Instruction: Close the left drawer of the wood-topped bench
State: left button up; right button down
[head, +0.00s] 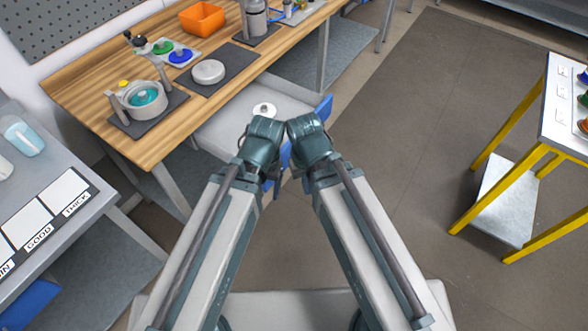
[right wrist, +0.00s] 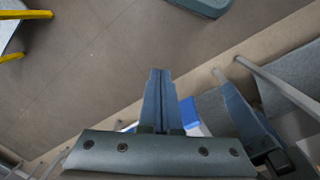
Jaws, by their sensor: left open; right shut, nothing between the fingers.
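The wood-topped bench (head: 180,65) stands at the upper left in the head view. Its drawer (head: 222,128) is pulled out, a pale tray with a blue front (head: 323,108). A small white round piece (head: 264,109) lies in it. My left gripper (head: 263,135) and right gripper (head: 307,135) are side by side over the drawer front and hide its middle; their fingers are mostly hidden there, and I cannot tell whether they touch it. In the right wrist view my right gripper (right wrist: 160,75) is shut and empty, with a bit of blue (right wrist: 190,115) beside it.
The bench top holds a pot device (head: 145,97), a white disc (head: 208,72) and an orange bin (head: 202,18). A grey table with labelled cards (head: 30,222) is at the left. A yellow-legged table (head: 545,120) stands at the right. The floor between is clear.

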notch_tip(320, 180, down, 4)
jog(key=w+m+y+b, duration=0.2)
jog(key=m+b, duration=0.1)
jog(key=m, duration=0.2)
jog(key=m+t+y+b, duration=0.55)
jog(key=m+b, duration=1.15)
jog(key=m, duration=0.6)
send_near(286, 160)
notch_tip(286, 160, down, 5)
jog(key=w+a, duration=0.2)
jog(key=shift+w+a+y, duration=0.25)
jog(key=shift+w+a, duration=0.1)
